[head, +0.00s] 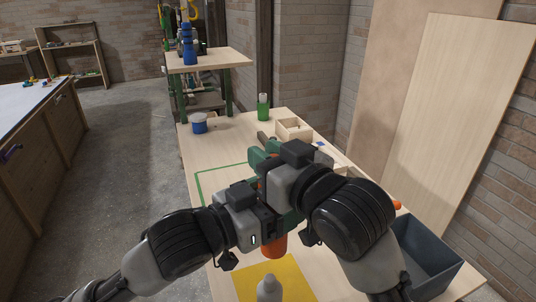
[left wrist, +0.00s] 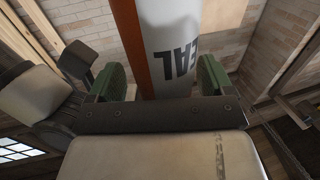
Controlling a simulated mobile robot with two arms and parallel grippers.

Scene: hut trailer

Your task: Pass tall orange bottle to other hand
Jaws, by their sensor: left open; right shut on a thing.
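The tall orange bottle (head: 274,246) is mostly hidden behind my two grippers in the head view; its orange lower end shows below them. In the left wrist view the bottle (left wrist: 176,42) shows a white side with dark letters and an orange strip. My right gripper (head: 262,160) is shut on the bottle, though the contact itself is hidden. My left gripper (left wrist: 160,80) is open, with its green fingers on either side of the bottle; a gap shows at least on the left. Both grippers are close together above the workbench.
The workbench (head: 222,152) holds a green bottle (head: 263,108), a blue-and-white jar (head: 199,123) and a wooden box (head: 294,129) farther back. A yellow mat (head: 300,274) and a whitish bottle (head: 269,289) are at the front. A dark grey bin (head: 432,258) stands at the right.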

